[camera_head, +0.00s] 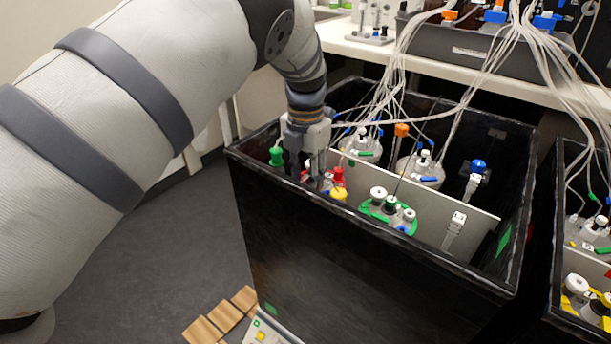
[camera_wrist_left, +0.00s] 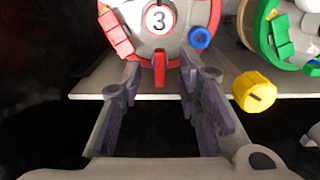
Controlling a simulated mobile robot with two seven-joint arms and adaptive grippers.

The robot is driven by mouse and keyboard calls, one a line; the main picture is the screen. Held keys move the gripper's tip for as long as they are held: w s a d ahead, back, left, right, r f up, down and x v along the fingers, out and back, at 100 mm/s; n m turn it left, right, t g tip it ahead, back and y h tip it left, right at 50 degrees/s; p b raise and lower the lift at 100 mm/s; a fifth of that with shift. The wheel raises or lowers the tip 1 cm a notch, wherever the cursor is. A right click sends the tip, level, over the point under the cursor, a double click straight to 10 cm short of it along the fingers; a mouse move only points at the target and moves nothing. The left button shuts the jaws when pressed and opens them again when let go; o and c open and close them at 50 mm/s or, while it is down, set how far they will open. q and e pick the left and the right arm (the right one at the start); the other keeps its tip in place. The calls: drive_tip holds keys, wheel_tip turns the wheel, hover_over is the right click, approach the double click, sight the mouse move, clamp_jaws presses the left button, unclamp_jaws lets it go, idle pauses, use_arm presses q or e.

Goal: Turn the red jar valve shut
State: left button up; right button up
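The red-rimmed jar marked 3 (camera_wrist_left: 160,18) is at the top of the left wrist view. A short red tab, which looks like its valve (camera_wrist_left: 160,68), points down from its rim. A red clip (camera_wrist_left: 116,35) and a blue knob (camera_wrist_left: 200,38) are also on the jar. My left gripper (camera_wrist_left: 160,74) is open, with one finger on each side of the tab and a gap beside each. In the head view my left gripper (camera_head: 308,172) points down into the black bin, next to red jar parts (camera_head: 338,176), and hides much of the jar. My right gripper is not in view.
A yellow knob (camera_wrist_left: 254,91) sits close right of my fingers. A green valve (camera_head: 276,156) is at the bin's left corner. The green-rimmed jar (camera_head: 388,210) stands to the right. The black bin's (camera_head: 370,262) front wall and hanging tubes (camera_head: 394,75) surround the work area.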

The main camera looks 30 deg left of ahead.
use_arm(q)
clamp_jaws()
drive_tip(key=m, duration=0.4)
drive_tip(key=shift+a+m, duration=0.1)
drive_tip(key=shift+m, duration=0.3)
drive_tip(key=m, duration=0.4)
drive_tip(key=shift+f+m+p, duration=0.1)
drive_tip(key=shift+m+p, duration=0.2)
drive_tip(key=shift+p, duration=0.1)
drive_tip(key=m, duration=0.4)
drive_tip(key=shift+a, duration=0.1)
drive_tip(key=shift+w+m, duration=0.1)
drive_tip(key=shift+m, duration=2.2)
